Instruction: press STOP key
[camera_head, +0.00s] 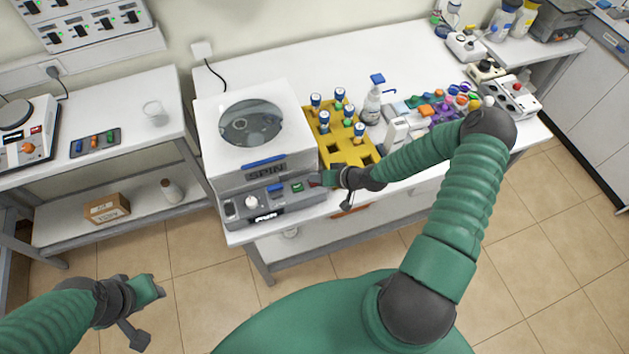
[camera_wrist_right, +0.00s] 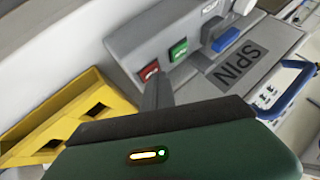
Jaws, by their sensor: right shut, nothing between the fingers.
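The centrifuge (camera_head: 255,165) is a white box with a round lid window and a grey front control panel (camera_head: 262,207). On the panel, a red key (camera_wrist_right: 149,70), likely STOP, sits beside a green key (camera_wrist_right: 179,50); the green key also shows in the head view (camera_head: 298,187). My right gripper (camera_head: 323,179) is shut and empty at the panel's right end. In the wrist view its fingertips (camera_wrist_right: 157,88) are right at the red key's lower edge; I cannot tell whether they touch it. My left gripper (camera_head: 158,287) hangs over the floor, its jaw opening unclear.
A yellow rack (camera_head: 335,152) with blue-capped tubes stands right of the centrifuge, close to my right gripper. A blue-topped bottle (camera_head: 372,105) and other lab items stand farther right.

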